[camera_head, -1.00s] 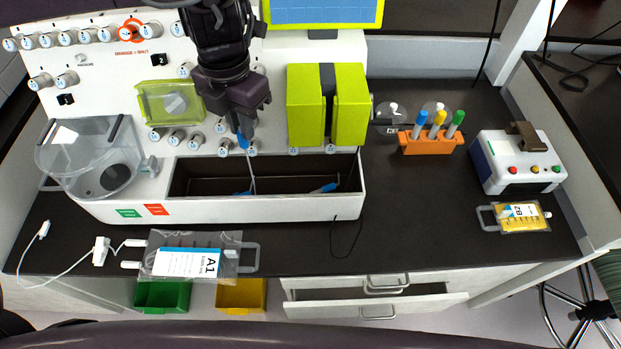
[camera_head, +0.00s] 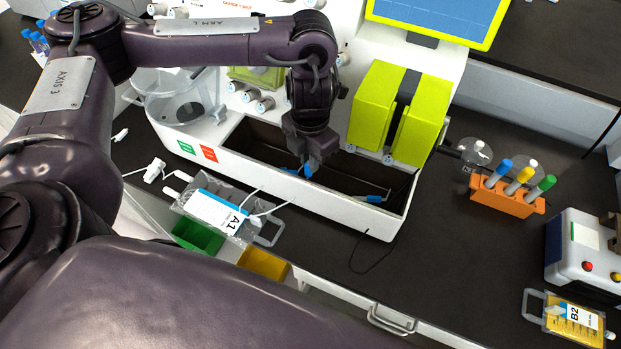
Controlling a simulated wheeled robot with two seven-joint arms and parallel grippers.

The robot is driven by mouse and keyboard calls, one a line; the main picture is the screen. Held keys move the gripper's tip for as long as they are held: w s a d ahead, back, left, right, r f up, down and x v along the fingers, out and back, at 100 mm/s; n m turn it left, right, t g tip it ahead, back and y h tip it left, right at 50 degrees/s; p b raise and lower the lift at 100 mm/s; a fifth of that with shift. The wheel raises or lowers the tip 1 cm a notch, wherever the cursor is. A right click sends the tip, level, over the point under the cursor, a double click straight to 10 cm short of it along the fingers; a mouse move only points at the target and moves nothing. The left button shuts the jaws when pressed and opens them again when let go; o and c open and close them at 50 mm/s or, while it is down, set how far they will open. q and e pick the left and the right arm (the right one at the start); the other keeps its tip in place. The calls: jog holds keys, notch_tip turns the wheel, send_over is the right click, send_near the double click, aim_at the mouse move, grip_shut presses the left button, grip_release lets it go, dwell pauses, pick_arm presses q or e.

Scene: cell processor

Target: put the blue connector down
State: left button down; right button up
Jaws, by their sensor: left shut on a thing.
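My left gripper (camera_head: 314,160) reaches down over the dark tray recess (camera_head: 260,150) at the front of the white cell processor. It is shut on the blue connector (camera_head: 307,171), whose lower part shows just below the fingers. A white tube appears to run from near the connector over the tray's front wall toward the bag A1. Another blue connector (camera_head: 375,198) lies in the right part of the recess. Whether the held connector touches the recess floor I cannot tell. My right gripper is not in view.
The clear bag A1 (camera_head: 215,212) lies at the counter's front edge. Yellow-green blocks (camera_head: 376,108) rise right of the gripper. An orange rack (camera_head: 508,198) with colored tubes, a small white device (camera_head: 583,250) and the yellow bag B2 (camera_head: 572,318) stand farther right.

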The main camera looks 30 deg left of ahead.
pick_arm(q)
notch_tip(320, 180, down, 3)
jog(key=shift+f+b, duration=0.2)
jog(key=shift+b, duration=0.1)
notch_tip(320, 180, down, 4)
jog(key=shift+r+b, duration=0.15)
jog(key=shift+b, duration=0.4)
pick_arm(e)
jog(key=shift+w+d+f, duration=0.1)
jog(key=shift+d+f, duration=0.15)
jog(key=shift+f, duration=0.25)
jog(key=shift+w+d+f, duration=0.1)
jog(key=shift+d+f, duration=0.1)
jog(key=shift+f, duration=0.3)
pick_arm(q)
jog(key=c, duration=1.4)
grip_release()
jog(key=shift+c, duration=0.2)
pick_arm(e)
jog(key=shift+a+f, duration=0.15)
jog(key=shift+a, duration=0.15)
